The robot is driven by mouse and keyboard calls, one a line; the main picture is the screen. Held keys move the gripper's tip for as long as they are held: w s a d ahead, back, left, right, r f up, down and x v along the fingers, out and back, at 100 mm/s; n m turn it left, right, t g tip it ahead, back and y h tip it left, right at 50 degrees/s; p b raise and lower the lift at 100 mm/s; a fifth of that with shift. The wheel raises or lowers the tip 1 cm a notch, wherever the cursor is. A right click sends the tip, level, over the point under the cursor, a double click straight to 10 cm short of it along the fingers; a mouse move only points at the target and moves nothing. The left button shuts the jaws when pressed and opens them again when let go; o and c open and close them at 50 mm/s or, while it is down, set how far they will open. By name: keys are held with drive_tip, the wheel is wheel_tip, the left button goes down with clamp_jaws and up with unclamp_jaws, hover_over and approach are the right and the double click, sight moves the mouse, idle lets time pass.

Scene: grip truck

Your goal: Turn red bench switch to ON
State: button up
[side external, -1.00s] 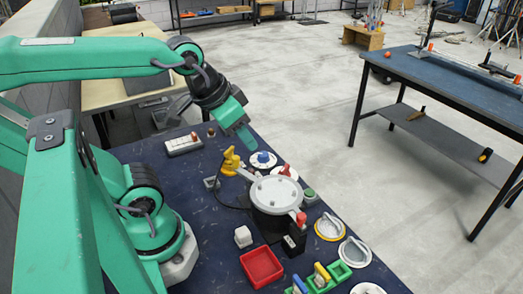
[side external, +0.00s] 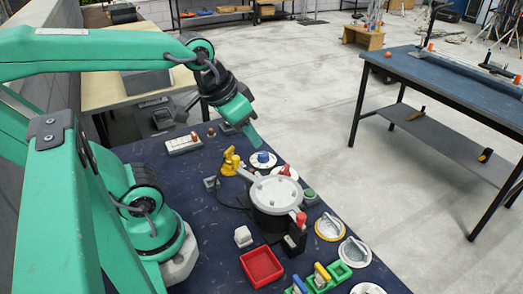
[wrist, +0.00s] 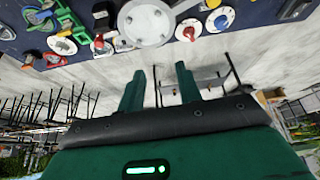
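The red bench switch (side external: 286,169) is a red knob on a round white dial, partly hidden behind the grey-lidded round pot in the side view. In the wrist view the red switch (wrist: 189,33) shows near the top, right of the grey lid. My gripper (side external: 255,142) hangs above the far edge of the bench, up and left of the switch in the side view, apart from it. In the wrist view my gripper's fingers (wrist: 160,86) are spread with nothing between them. The dial's markings are too small to read.
A blue knob on a white dial (side external: 263,159) sits beside the red switch. The grey-lidded pot (side external: 275,192), a yellow object (side external: 230,162) and a green button (side external: 309,194) stand close by. A red tray (side external: 262,267) lies nearer. Floor is open beyond the bench edge.

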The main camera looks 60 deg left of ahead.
drive_tip(key=w+a+f+n+g, duration=0.3)
drive_tip(key=w+a+f, duration=0.1)
drive_tip(key=w, duration=0.5)
drive_tip(key=n+g, duration=0.2)
drive_tip(key=n, duration=0.1)
hover_over(284, 168)
drive_tip(key=shift+f, duration=5.2)
drive_tip(key=shift+f, duration=3.85)
clamp_jaws()
